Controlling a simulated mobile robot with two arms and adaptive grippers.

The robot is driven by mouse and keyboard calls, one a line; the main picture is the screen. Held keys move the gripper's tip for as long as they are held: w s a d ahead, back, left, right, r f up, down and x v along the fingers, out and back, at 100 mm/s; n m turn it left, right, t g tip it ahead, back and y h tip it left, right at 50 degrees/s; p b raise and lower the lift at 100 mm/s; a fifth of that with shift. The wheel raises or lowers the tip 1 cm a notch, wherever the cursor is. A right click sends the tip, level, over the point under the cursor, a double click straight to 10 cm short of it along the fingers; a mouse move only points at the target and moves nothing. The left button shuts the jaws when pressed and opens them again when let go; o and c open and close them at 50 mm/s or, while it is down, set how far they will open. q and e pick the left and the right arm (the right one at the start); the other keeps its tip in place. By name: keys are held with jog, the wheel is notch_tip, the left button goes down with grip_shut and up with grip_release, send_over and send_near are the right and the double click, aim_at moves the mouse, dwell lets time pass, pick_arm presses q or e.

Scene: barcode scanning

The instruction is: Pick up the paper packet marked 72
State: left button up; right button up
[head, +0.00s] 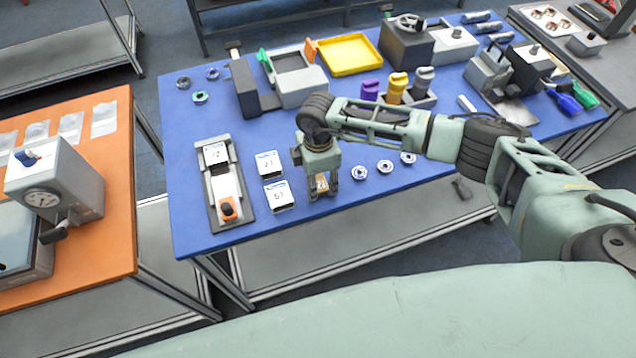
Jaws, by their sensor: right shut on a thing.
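My right gripper (322,190) points down over the front part of the blue table and is shut on a small packet (320,182), mostly hidden between its fingers. I cannot read the mark on this packet. A white packet (268,163) with a two-digit mark lies left of the gripper. Another white packet (279,196), whose mark looks like 57, lies in front of it. A further marked white packet (215,155) sits on the grey scanning fixture (247,214) at the left. I cannot make out a clear 72. My left gripper is out of view.
The blue table (185,215) also holds several ringed round parts (385,166) right of the gripper, a yellow tray (350,68), a purple part (370,90) and grey machines behind. An orange table (110,235) with a dial gauge device (60,190) stands left across a gap.

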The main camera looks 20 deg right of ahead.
jog(key=c, duration=0.4)
jog(key=shift+r, duration=0.15)
